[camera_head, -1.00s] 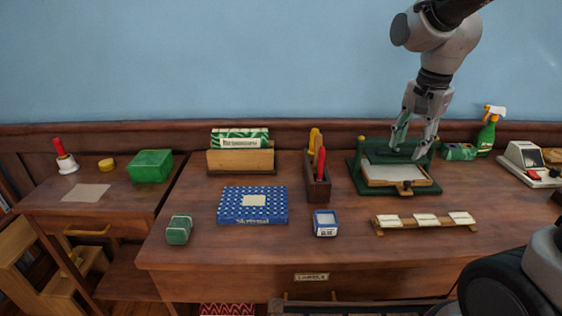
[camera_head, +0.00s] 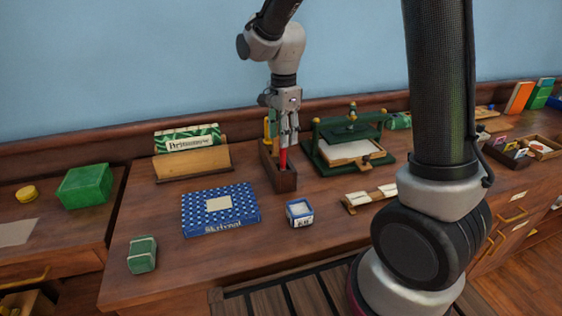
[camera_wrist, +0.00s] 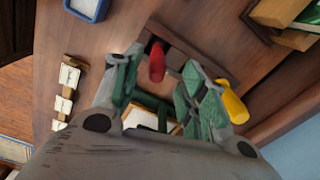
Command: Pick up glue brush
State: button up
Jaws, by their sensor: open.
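A narrow dark wooden box (camera_head: 285,182) stands on the desk with upright handled tools in it. One has a red handle (camera_head: 283,160), another a yellow handle (camera_head: 267,128); no label shows which is the glue brush. My gripper (camera_head: 287,142) points down over the box, open. In the wrist view the red handle (camera_wrist: 157,62) stands between my two green-padded fingers (camera_wrist: 160,70), with gaps on both sides. The yellow handle (camera_wrist: 232,103) is outside the right finger. The lower ends of the tools are hidden in the box.
A green press (camera_head: 350,150) stands close right of the box, and a wooden card holder (camera_head: 193,163) to its left. A blue patterned box (camera_head: 220,208), a small blue-labelled box (camera_head: 299,212) and a green block (camera_head: 142,254) lie in front. A card rack (camera_head: 360,200) is at right.

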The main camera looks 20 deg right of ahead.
aim_at(283, 168)
jog(key=f, duration=0.6)
jog(key=shift+s+f, duration=0.2)
jog(key=shift+f, duration=0.15)
jog(key=shift+c, duration=0.4)
grip_shut()
